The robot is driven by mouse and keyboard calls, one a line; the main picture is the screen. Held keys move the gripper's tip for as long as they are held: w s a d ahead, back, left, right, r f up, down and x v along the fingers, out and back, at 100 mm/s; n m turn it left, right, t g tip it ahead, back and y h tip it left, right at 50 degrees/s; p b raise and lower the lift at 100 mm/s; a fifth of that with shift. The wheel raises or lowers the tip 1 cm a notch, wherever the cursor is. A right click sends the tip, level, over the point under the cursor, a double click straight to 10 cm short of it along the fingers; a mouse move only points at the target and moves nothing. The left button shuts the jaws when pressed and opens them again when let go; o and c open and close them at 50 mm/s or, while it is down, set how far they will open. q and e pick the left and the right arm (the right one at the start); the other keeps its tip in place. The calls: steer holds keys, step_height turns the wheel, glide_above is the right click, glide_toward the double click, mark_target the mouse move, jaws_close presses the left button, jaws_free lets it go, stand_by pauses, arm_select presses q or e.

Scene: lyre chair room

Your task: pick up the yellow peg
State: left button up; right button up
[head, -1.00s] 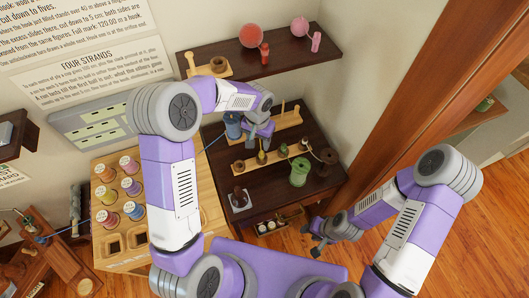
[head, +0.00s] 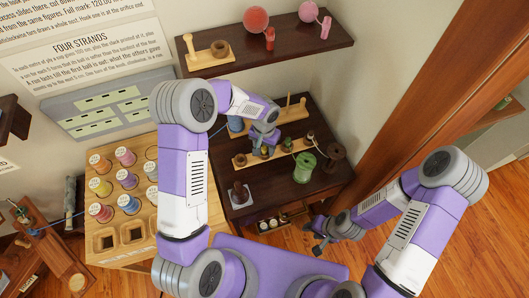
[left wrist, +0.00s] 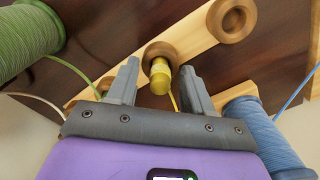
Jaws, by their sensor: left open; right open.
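The yellow peg (left wrist: 159,74) shows in the left wrist view, standing in a round wooden collar on a pale wooden bar (left wrist: 196,34). My left gripper (left wrist: 158,84) is open, with one finger on each side of the peg in the picture. I see gaps between the peg and both fingers; the depth between them is hard to judge. In the head view my left gripper (head: 264,141) is over the dark table, and I cannot make out the peg clearly there. My right gripper (head: 319,245) is low and away from the table, empty.
A green spool (left wrist: 28,38) and a blue spool (left wrist: 262,132) flank my left gripper. The dark table (head: 325,133) also holds a dark brown spool (head: 333,154). A shelf (head: 290,45) is above. A wooden rack of coloured spools (head: 190,222) stands left.

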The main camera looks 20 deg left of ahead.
arm_select(q)
jaws_close()
stand_by(0.3)
